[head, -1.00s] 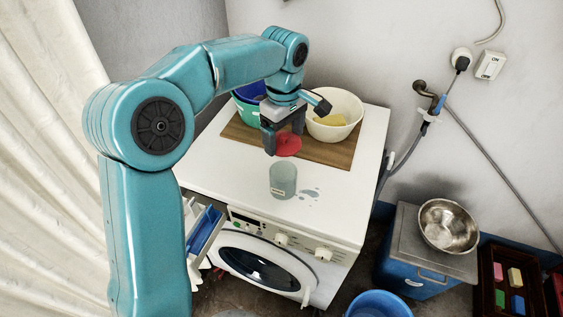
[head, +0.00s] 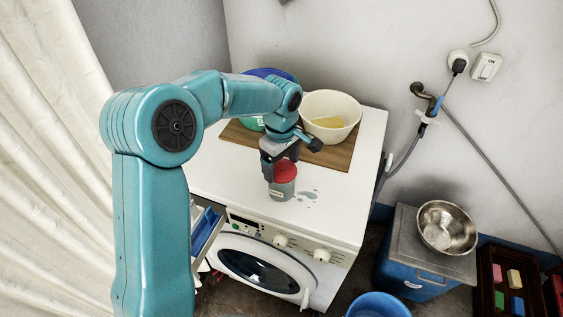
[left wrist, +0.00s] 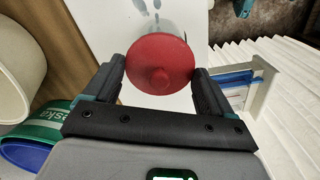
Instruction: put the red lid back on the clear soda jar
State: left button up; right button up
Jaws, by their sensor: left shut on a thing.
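The red lid (head: 286,171) is between the fingers of my left gripper (head: 281,166), which is shut on it. The clear soda jar (head: 282,191) stands upright on the washing machine's white top. In the head view the lid is at the jar's mouth; I cannot tell whether it rests on the rim or hovers just above. In the left wrist view the lid (left wrist: 160,64) faces me with its round knob, a finger at each side, and hides most of the jar. My right gripper is not in view.
A wooden board (head: 338,156) behind the jar carries a cream bowl (head: 345,104) with something yellow inside, and green and blue basins. Water spots (head: 307,195) lie right of the jar. The top's front right is otherwise clear.

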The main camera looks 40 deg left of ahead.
aim_at(281, 164)
pick_arm(q)
jog(key=shift+f+b, duration=0.3)
jog(key=shift+f, duration=0.2)
jog(key=o, duration=0.9)
jog(key=shift+r, duration=0.1)
jog(key=shift+r+p, duration=0.25)
jog(key=shift+p, duration=0.05)
notch_tip(281, 164, up, 13)
jog(key=shift+s+f+p, duration=0.1)
jog(key=shift+f+p, duration=0.05)
jog(key=shift+p, duration=0.2)
